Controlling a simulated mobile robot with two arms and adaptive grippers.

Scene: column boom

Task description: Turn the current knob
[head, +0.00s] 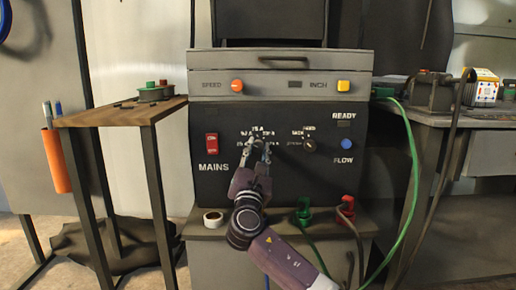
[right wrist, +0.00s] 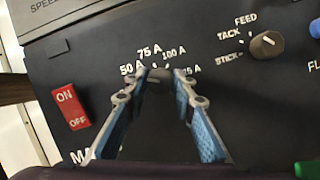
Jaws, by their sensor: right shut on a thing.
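The current knob (right wrist: 159,74) is a small dark knob on the black front panel, below an arc of white amp marks: 50 A, 75 A, 100 A and a partly covered one at right. My right gripper (head: 258,146) reaches up to the panel and is shut on this knob. In the right wrist view its two blue-padded fingers (right wrist: 160,82) stand on either side of the knob. The fingers hide most of the knob, so I cannot tell which mark it points to. My left gripper is not in view.
Right of the current knob is the feed knob (right wrist: 267,45), with a blue FLOW button (head: 347,144) beyond it. A red MAINS switch (head: 211,146) is at left. Below, a tape roll (head: 214,218), a green plug (head: 304,212) and a red plug (head: 346,206) sit on the ledge.

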